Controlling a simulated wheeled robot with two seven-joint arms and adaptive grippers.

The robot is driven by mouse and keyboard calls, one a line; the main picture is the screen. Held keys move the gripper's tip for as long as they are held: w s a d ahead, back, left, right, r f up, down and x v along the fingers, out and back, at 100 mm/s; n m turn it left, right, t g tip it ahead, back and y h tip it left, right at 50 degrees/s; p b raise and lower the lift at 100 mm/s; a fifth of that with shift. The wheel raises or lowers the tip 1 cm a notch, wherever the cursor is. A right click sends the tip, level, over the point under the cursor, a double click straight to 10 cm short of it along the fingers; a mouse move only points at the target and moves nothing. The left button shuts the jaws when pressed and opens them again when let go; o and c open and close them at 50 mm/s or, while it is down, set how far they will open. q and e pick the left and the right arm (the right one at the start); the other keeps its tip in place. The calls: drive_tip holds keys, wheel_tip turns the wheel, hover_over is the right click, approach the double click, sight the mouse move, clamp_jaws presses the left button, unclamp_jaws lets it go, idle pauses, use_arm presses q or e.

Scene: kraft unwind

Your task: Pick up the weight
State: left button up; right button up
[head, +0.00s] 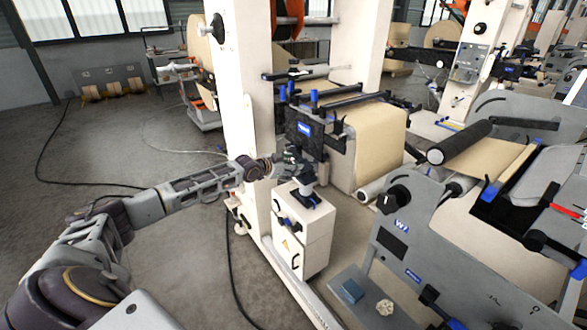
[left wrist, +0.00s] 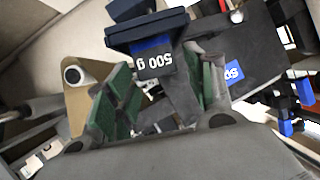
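The weight (head: 310,197) is a small dark block with a paler grey upper part, standing on top of a white cabinet (head: 303,234). In the left wrist view the weight (left wrist: 153,60) shows a blue label reading "500 g", upside down. My left gripper (head: 297,168) is at the top of the weight. In the left wrist view its green-padded fingers (left wrist: 165,98) stand apart, one on each side of the weight's grey part. A gap shows by the left pad; contact at the right pad is unclear. My right gripper is in neither view.
A white machine column (head: 246,90) rises just behind my left forearm. A dark panel (head: 305,130) and a kraft paper roll (head: 374,135) are close behind the weight. Floor at left is mostly clear.

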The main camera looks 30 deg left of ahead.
use_arm(q)
drive_tip(key=c, duration=1)
drive_tip(key=shift+r, duration=0.15)
clamp_jaws()
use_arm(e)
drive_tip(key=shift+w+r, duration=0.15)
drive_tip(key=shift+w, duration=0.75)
use_arm(q)
drive_tip(key=shift+r, duration=0.1)
drive_tip(key=shift+w+r, duration=0.1)
drive_tip(key=shift+r, duration=0.4)
wheel_tip(320, 180, up, 8)
drive_tip(key=shift+f+p, duration=0.2)
drive_tip(key=shift+p, duration=0.1)
drive_tip(key=shift+r, duration=0.55)
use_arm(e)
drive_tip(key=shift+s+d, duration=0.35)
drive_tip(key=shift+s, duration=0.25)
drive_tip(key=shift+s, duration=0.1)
